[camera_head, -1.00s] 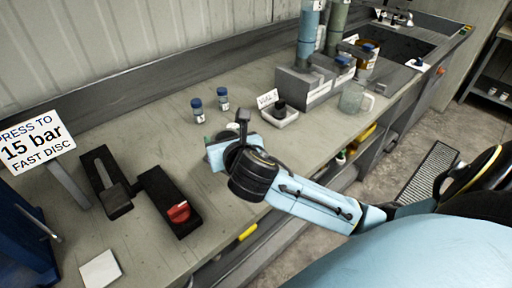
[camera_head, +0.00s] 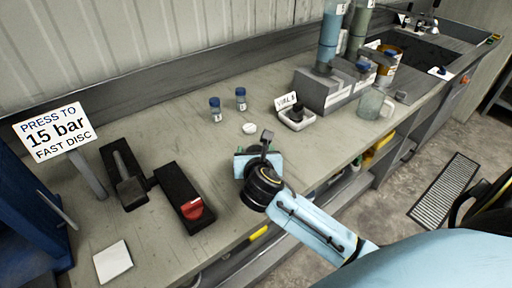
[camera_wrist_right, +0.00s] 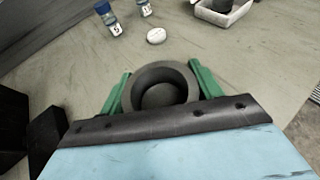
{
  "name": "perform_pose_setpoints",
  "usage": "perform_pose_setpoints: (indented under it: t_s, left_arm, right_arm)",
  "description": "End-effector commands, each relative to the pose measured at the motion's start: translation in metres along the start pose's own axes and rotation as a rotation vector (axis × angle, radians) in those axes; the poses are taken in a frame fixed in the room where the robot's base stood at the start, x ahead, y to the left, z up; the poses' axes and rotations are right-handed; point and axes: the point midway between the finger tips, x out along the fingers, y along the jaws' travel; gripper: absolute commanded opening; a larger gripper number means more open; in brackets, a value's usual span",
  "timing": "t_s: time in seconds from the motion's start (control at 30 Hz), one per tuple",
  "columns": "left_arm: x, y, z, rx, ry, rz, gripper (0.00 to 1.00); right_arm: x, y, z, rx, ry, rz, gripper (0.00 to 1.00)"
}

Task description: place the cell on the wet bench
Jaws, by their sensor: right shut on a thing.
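The cell (camera_wrist_right: 160,92) is a dark grey round cup with a thick rim and a hollow middle, seen from above in the right wrist view. My right gripper (camera_wrist_right: 161,86) is shut on it, with a green finger on each side. In the head view my right gripper (camera_head: 252,160) is over the front middle of the bench (camera_head: 330,140), and its own wrist hides the cell. I cannot tell whether the cell touches the bench top. A dark sink (camera_head: 405,50) is at the bench's far right end. My left gripper is out of view.
A white tray (camera_head: 297,120), grey block (camera_head: 325,92) and clear jug (camera_head: 372,104) stand right. A black fixture with a red knob (camera_head: 192,209) and a sign (camera_head: 55,132) stand left.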

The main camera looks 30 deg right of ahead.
Motion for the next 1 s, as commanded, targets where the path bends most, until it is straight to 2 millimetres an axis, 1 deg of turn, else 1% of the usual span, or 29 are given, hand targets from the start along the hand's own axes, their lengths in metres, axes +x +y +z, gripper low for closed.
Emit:
perform_pose_setpoints:
  t_s: [0.2,0.63,0.67,0.8,1.0]
  left_arm:
    - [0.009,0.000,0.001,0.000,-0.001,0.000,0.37]
    - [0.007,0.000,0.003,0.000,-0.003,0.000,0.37]
    - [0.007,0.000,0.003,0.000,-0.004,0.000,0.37]
    - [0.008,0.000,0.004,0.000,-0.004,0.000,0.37]
    - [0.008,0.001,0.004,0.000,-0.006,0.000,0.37]
  right_arm:
    - [0.010,0.001,-0.022,0.002,-0.006,0.002,0.00]
    - [0.012,0.001,-0.026,0.000,-0.007,0.002,0.00]
    - [0.012,0.000,-0.030,-0.002,0.003,0.000,0.68]
    - [0.012,0.000,-0.030,-0.002,0.003,0.000,0.86]
    - [0.012,0.000,-0.030,-0.002,0.003,0.000,0.86]
